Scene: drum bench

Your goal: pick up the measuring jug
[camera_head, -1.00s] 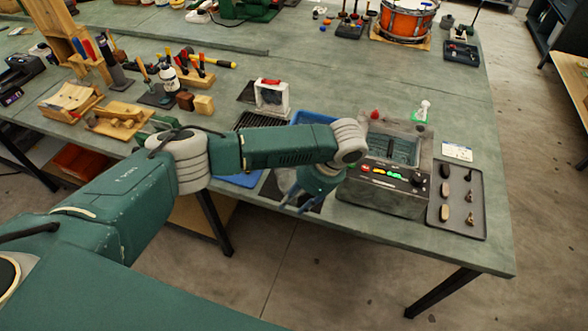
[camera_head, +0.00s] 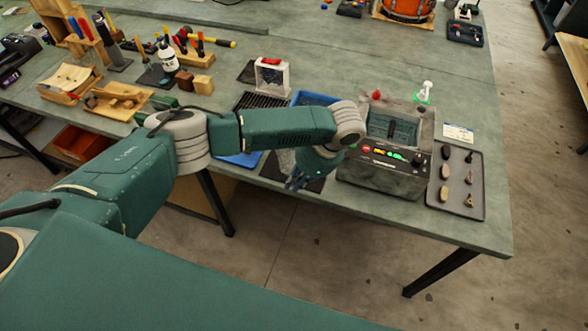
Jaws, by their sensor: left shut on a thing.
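My left gripper (camera_head: 297,183) points down at the front edge of the bench, left of the grey machine. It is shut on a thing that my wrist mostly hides. A pale, greyish shape (camera_head: 284,161) shows just left of the gripper and looks like part of the measuring jug. Its rim and handle cannot be made out. My right gripper is not in view.
The grey machine (camera_head: 384,180) with a lit panel stands right of the gripper. A tray (camera_head: 473,208) of small parts lies beyond it. A blue tray (camera_head: 245,160) is partly hidden behind my arm. Tools (camera_head: 190,45) fill the left of the bench.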

